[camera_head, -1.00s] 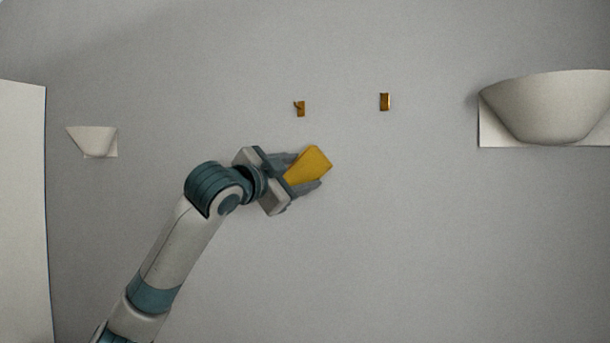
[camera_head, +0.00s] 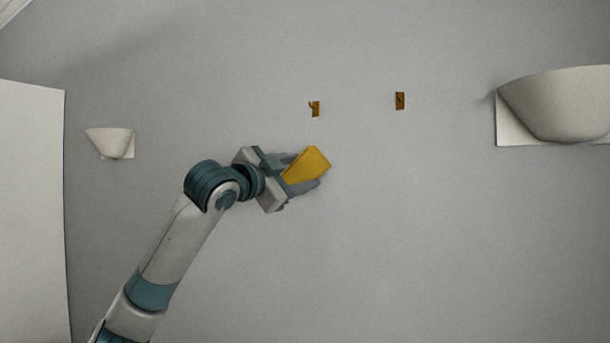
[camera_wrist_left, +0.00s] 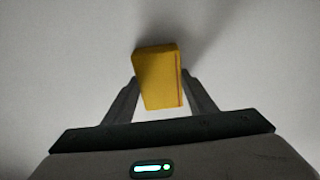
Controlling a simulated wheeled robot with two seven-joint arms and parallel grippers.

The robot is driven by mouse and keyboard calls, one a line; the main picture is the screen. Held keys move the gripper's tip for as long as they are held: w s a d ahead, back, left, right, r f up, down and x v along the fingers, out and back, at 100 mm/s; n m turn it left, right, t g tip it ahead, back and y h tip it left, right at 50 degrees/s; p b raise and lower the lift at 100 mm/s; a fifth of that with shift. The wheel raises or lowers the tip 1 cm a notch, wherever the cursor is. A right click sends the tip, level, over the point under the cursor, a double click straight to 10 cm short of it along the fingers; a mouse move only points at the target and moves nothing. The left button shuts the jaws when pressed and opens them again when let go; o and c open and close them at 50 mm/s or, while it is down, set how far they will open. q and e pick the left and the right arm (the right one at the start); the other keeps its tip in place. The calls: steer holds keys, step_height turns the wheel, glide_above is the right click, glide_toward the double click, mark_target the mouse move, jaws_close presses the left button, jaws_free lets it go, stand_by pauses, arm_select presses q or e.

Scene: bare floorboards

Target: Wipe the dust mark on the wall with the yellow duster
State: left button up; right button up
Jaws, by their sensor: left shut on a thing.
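The yellow duster (camera_head: 308,165) is a small block held in my left gripper (camera_head: 303,173), in the middle of the head view. In the left wrist view the duster (camera_wrist_left: 158,80) sits between the two dark fingers of the left gripper (camera_wrist_left: 160,98), which is shut on it. The grey wall (camera_head: 450,230) lies behind the duster, and a soft shadow falls on it in the wrist view. I cannot tell whether the duster touches the wall. I cannot make out a dust mark in either view. My right gripper is not in view.
Two small brown fittings (camera_head: 314,108) (camera_head: 399,101) are on the wall above the duster. A large pale bowl-shaped fixture (camera_head: 560,105) is at the right and a smaller one (camera_head: 109,142) at the left. A white panel (camera_head: 32,210) stands at the left edge. The lower right wall is bare.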

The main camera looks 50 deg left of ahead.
arm_select(q)
steer(key=shift+s, duration=0.1)
stand_by(0.3)
steer(key=shift+d+r+b+v, duration=0.1)
steer(key=shift+b+v, duration=0.1)
steer(key=shift+v, duration=0.75)
steer(key=shift+d+r+b+v, duration=0.15)
steer(key=shift+b+v, duration=0.1)
steer(key=shift+v, duration=0.7)
steer(key=shift+d+r+b+v, duration=0.1)
steer(key=shift+b+v, duration=0.1)
steer(key=shift+v, duration=0.75)
steer(key=shift+f, duration=0.1)
steer(key=v, duration=0.3)
steer(key=shift+d, duration=0.2)
